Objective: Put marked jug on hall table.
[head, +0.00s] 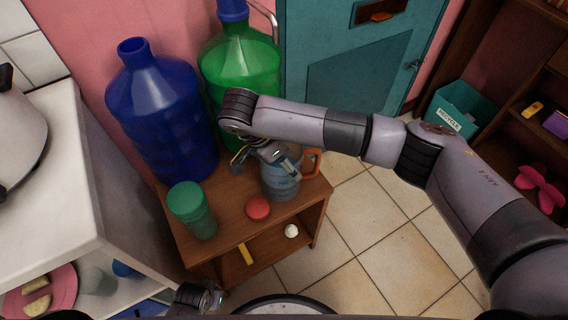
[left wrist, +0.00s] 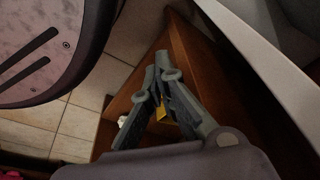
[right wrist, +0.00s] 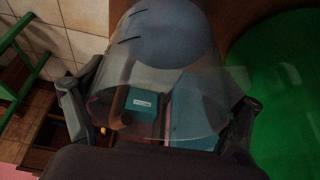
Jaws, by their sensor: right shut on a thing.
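The jug (head: 282,187), see-through blue-grey with an orange handle, is upright at the right end of the small wooden table (head: 233,229). I cannot tell whether its base touches the top. My right gripper (head: 265,163) is shut on it from above, one finger on each side. In the right wrist view the clear jug (right wrist: 170,75) fills the space between the fingers (right wrist: 160,118).
A big blue bottle (head: 160,115) and green bottle (head: 240,65) stand behind. A green cup (head: 192,211) and red ball (head: 258,207) are near the jug. A white counter (head: 55,180) is left. Tiled floor (head: 375,230) is open right, with a recycle bin (head: 462,108) beyond.

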